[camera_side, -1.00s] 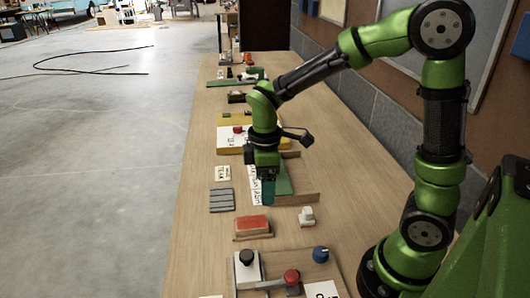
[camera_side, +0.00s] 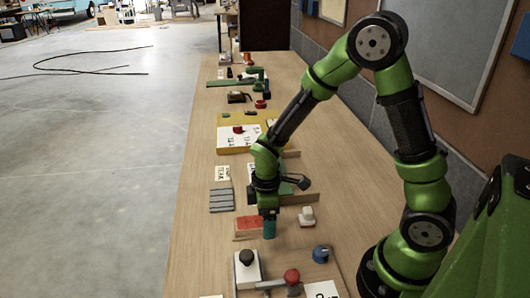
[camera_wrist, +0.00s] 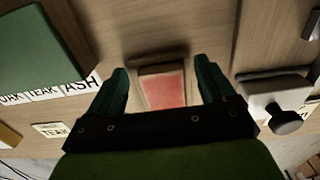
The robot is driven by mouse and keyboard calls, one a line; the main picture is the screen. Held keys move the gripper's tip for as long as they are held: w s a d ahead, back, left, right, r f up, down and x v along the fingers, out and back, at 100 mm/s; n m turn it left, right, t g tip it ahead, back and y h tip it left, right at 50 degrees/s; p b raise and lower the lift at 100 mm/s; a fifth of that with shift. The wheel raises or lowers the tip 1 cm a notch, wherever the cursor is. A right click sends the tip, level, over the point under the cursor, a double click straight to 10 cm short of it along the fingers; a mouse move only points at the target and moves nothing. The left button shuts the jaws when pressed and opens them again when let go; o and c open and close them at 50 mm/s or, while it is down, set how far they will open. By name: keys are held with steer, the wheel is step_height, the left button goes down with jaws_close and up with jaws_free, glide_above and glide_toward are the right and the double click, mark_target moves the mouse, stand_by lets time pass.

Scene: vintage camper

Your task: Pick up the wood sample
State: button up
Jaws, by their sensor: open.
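A block with a reddish top (camera_side: 248,223) and a wooden rim lies on the bench; it may be the wood sample, though I cannot tell for sure. In the wrist view the block (camera_wrist: 162,88) shows between and beyond my fingers. My gripper (camera_side: 269,228) is open and empty, pointing down by the block's right end in the side view and partly hiding it. In the wrist view both fingers of my gripper (camera_wrist: 160,75) are spread, one to each side of the block. I cannot tell the exact height above it.
A green-surfaced tray (camera_wrist: 35,45) carries OAK, TEAK and ASH labels, with a TEAK card (camera_wrist: 52,130) beside it. A grey ribbed piece (camera_side: 222,200), a white-and-red switch (camera_side: 307,217), a blue knob (camera_side: 321,254) and a black-knobbed panel (camera_side: 246,272) stand nearby.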

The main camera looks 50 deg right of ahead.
steer(key=c, duration=1.1)
